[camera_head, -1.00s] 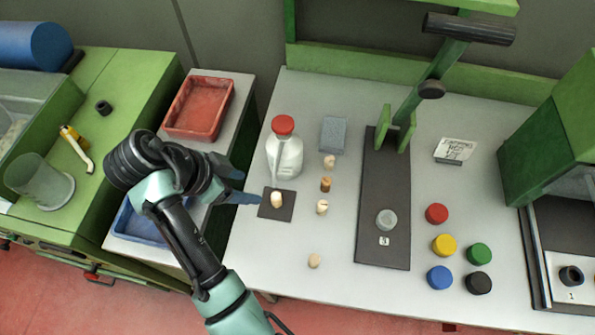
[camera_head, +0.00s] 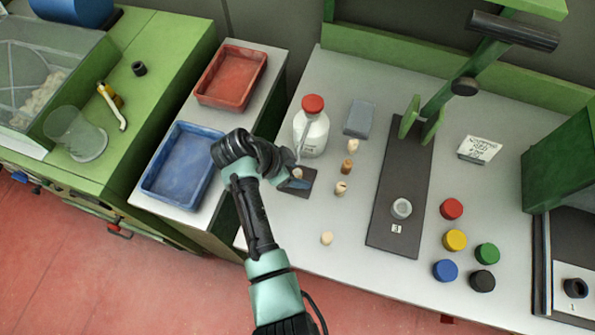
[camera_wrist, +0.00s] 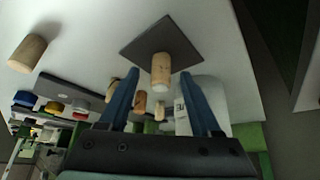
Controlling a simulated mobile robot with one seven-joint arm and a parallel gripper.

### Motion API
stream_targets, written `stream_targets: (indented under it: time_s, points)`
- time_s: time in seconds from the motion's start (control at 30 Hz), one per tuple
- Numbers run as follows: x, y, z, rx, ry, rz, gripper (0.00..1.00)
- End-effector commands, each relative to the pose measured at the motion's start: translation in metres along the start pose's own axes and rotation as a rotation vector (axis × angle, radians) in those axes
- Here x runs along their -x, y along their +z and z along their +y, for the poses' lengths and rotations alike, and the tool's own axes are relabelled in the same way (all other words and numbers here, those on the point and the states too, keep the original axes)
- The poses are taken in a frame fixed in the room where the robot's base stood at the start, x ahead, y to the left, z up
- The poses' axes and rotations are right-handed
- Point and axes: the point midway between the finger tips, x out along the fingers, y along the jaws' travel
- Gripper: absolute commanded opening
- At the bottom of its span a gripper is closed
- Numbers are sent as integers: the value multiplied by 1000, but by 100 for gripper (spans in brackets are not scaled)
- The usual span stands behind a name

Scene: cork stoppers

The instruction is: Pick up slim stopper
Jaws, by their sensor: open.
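A pale cork stopper (camera_head: 297,174) stands on a small dark square mat (camera_head: 312,179), partly hidden by my gripper in the head view. My gripper (camera_head: 292,183) is low over this mat. In the wrist view my two blue fingers are apart, and the stopper (camera_wrist: 161,70) shows between their tips; I cannot tell whether they touch it. Other stoppers stand off the mat: a pale one (camera_head: 352,146), a browner one (camera_head: 347,166), one with a dark mark on top (camera_head: 341,187) and one near the front edge (camera_head: 327,238). Which is slimmest is hard to tell.
A red-capped bottle (camera_head: 312,135) stands close behind the mat, with a grey block (camera_head: 359,118) beside it. A dark press base (camera_head: 386,225) and several coloured caps (camera_head: 454,240) are to the right. Blue (camera_head: 152,183) and red (camera_head: 204,95) trays are left.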

Motion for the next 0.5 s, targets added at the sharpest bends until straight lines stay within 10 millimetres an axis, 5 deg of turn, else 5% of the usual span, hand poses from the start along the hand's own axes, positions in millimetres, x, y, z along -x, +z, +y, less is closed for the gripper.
stream_targets:
  time_s: [0.3,0.5]
  points:
    - [-5,0,0,0,-2,0,63]
    - [-5,0,0,0,-2,0,27]
